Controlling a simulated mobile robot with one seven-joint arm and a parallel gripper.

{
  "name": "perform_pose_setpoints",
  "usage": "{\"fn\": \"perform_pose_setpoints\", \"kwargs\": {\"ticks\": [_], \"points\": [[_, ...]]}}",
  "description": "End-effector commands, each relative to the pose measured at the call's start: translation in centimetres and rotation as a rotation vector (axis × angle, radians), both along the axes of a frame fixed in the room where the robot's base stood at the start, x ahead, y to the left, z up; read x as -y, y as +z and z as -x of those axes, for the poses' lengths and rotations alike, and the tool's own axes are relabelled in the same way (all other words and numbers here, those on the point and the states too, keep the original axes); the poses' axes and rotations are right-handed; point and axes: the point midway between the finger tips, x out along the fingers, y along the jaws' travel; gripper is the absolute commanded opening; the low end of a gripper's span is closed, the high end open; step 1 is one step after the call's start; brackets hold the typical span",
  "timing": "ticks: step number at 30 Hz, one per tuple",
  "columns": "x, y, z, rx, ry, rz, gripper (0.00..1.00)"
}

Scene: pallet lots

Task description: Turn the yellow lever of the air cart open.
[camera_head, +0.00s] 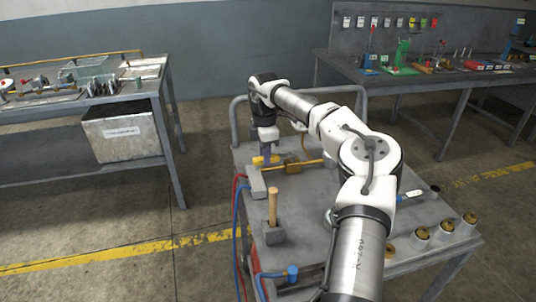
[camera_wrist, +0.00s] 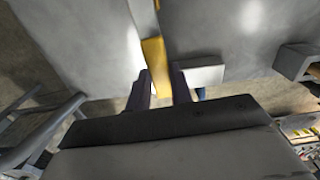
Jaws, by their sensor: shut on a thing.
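The air cart (camera_head: 315,200) is a grey metal cart with a tube handle at its back. A brass valve body (camera_head: 292,168) sits on a yellow pipe on its top. The yellow lever (camera_head: 258,160) is at the cart's left rear, mostly hidden by my gripper (camera_head: 266,158), which reaches down onto it. In the wrist view the yellow lever (camera_wrist: 156,58) runs between the two dark fingers of my gripper (camera_wrist: 160,76). The fingers are shut on it.
A mallet (camera_head: 273,208) stands handle-up at the cart's left front, near a grey block (camera_head: 257,183). Red and blue hoses (camera_head: 237,215) hang at the left edge. Several capped cylinders (camera_head: 445,232) stand at the right front. Workbenches (camera_head: 440,80) stand behind and left.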

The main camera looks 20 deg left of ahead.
Motion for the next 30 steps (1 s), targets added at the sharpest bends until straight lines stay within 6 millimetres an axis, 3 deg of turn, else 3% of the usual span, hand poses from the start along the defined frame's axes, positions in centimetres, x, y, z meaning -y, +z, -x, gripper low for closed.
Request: {"fn": "perform_pose_setpoints", "kwargs": {"ticks": [21,22,26,30], "points": [[-0.36,0.1,-0.66,0.004,-0.077,-0.004,0.0],[-0.37,0.11,-0.67,0.004,-0.077,-0.004,0.26],[-0.36,0.08,-0.64,0.004,-0.075,-0.004,0.42],[-0.36,0.03,-0.59,0.002,-0.074,-0.003,0.44]]}}
